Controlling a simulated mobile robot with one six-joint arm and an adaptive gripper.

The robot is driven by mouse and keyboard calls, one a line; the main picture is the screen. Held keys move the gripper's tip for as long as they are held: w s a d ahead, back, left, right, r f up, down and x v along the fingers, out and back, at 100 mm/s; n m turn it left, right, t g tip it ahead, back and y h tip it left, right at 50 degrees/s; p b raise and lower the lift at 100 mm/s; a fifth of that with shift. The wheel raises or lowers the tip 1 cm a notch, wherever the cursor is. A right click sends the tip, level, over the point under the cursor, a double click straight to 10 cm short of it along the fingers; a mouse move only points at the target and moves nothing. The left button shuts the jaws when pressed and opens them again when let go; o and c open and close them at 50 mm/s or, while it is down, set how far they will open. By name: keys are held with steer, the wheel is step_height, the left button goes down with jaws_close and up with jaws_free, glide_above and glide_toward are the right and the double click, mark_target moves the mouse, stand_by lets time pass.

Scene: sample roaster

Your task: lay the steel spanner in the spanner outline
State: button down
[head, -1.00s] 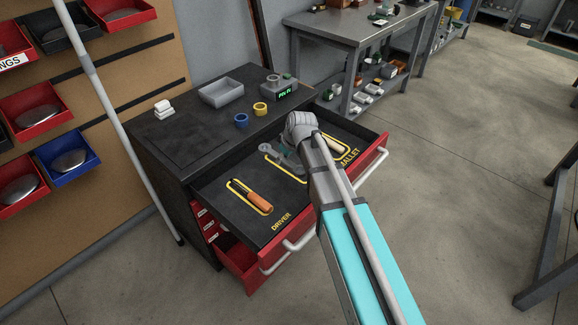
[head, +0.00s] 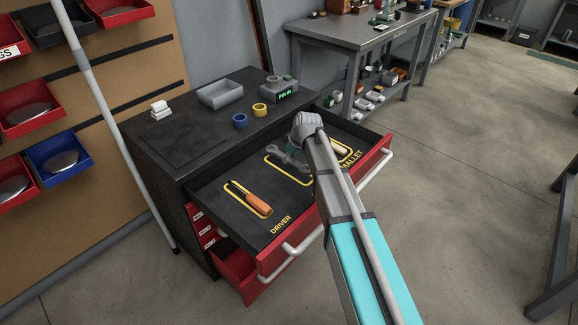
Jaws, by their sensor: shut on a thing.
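The grey steel spanner (head: 296,164) is at the middle of the open drawer, over a yellow outline (head: 272,158) between the driver and mallet outlines. My gripper (head: 289,154) is shut on the spanner. My wrist and forearm hide the right part of the middle outline and its label. I cannot tell whether the spanner touches the drawer floor or is held just above it.
An orange-handled screwdriver (head: 255,201) lies in the driver outline at the left. A mallet (head: 341,149) lies in the right outline, partly hidden by my arm. Blue tape (head: 240,121), yellow tape (head: 260,110) and a grey tray (head: 220,94) stand on the cabinet top.

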mark_target(290, 169)
steer(key=shift+f, duration=0.1)
steer(key=shift+w+f+b, duration=0.4)
steer(key=shift+f+b, duration=0.05)
steer(key=shift+b, duration=0.15)
steer(key=shift+d+f+b, duration=0.1)
steer(key=shift+f+b, duration=1.35)
steer(key=shift+f, duration=0.15)
steer(key=shift+c, duration=2)
jaws_free()
steer(key=p+v, duration=1.1)
steer(key=v, duration=0.1)
steer(key=shift+r, duration=0.2)
